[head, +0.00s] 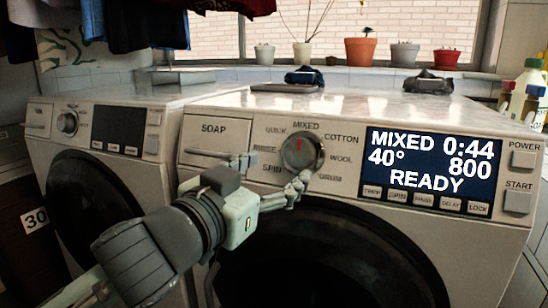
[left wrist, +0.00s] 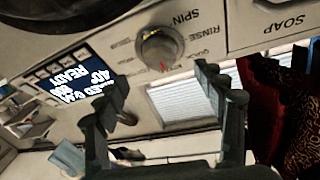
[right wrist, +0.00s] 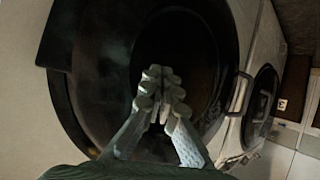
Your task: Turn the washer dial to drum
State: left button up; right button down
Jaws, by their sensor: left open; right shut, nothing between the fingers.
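The washer dial (head: 302,153) is a round grey knob with a red mark pointing up at the MIXED label. The DRUM label (head: 330,177) sits at its lower right, beside a finger. My left gripper (head: 276,170) is open, with one finger left of the dial and the other below it in the head view. In the left wrist view the dial (left wrist: 160,48) shows upside down between the open fingertips (left wrist: 160,80), and I see no clear contact. My right gripper (right wrist: 161,80) is shut and empty before a dark round door (right wrist: 140,60), and is not in the head view.
The display (head: 430,168) reads MIXED 0:44, 40°, 800, READY. The soap drawer (head: 215,150) is left of the dial, and START (head: 517,201) is far right. A second washer (head: 90,150) stands at left. Pots and dark objects lie behind and on top.

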aim_at(297, 155)
pick_arm(q)
jog(key=x, duration=0.7)
jog(key=shift+w+d, duration=0.2)
jog(key=shift+w, duration=0.1)
jog(key=shift+c, duration=0.4)
jog(key=c, duration=1.1)
